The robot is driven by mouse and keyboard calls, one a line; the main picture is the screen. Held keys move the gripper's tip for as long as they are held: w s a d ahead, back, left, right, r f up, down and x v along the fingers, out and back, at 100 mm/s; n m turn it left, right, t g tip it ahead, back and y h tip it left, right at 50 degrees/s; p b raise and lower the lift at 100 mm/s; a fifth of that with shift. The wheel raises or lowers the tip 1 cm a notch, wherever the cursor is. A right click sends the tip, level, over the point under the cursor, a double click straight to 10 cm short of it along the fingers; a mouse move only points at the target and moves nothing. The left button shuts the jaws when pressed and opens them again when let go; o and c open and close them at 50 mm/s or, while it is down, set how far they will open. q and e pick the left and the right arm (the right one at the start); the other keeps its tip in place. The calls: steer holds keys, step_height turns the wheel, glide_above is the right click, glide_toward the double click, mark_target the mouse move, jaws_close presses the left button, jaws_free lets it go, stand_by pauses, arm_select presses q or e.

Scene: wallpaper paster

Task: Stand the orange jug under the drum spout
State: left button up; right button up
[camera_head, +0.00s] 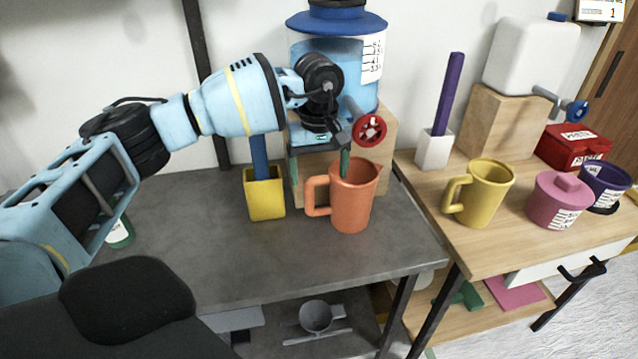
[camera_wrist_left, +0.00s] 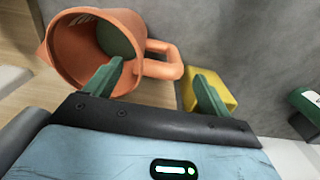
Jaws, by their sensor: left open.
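The orange jug (camera_head: 351,207) stands upright on the dark grey table, its handle toward the left. It also shows in the left wrist view (camera_wrist_left: 75,60), seen from above into its open mouth. The blue drum (camera_head: 312,50) sits on a wooden block behind; its spout with a red wheel (camera_head: 369,130) is just above the jug's rim in the picture. Whether the mouth is exactly beneath the outlet is hidden. My left gripper (camera_head: 320,168) is open, pointing down, its green fingers on either side of the jug's handle (camera_wrist_left: 165,62) without visible grip. My right gripper is out of view.
A yellow holder (camera_head: 265,198) with a blue stick stands close left of the jug. On the wooden table at right are a yellow mug (camera_head: 483,195), a pink pot (camera_head: 556,202), a white holder (camera_head: 434,150) and a white tank (camera_head: 530,55).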

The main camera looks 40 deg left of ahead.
arm_select(q)
step_height(320, 180, up, 7)
steer(key=shift+r, duration=0.2)
